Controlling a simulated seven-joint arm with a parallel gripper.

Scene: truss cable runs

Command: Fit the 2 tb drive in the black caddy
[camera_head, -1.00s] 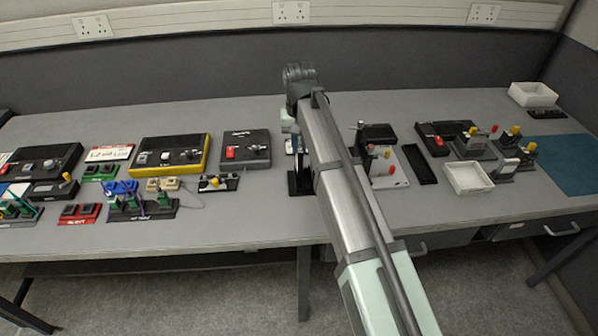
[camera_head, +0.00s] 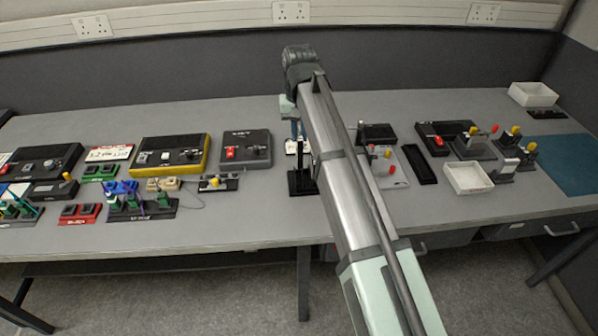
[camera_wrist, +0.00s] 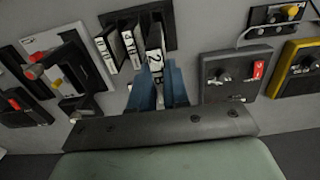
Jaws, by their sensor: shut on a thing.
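My gripper (camera_wrist: 157,68) has blue fingers, shut on the 2 tb drive (camera_wrist: 153,44), a black slab with a white "2 TB" label on its edge. In the head view my gripper (camera_head: 295,130) points down over the back of a black slotted holder (camera_head: 301,182), which looks like the black caddy. In the wrist view the black holder (camera_wrist: 168,17) lies beyond the fingers. Two other labelled drives, one at the left (camera_wrist: 104,52) and one in the middle (camera_wrist: 131,46), stand side by side there. I cannot tell whether the held drive touches the holder.
A grey panel with a red switch (camera_head: 245,149) is left of the holder. A pale plate with red knobs (camera_head: 383,168) and a black box (camera_head: 377,133) are to its right. A white tray (camera_head: 468,178) stands farther right. The front table edge is mostly clear.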

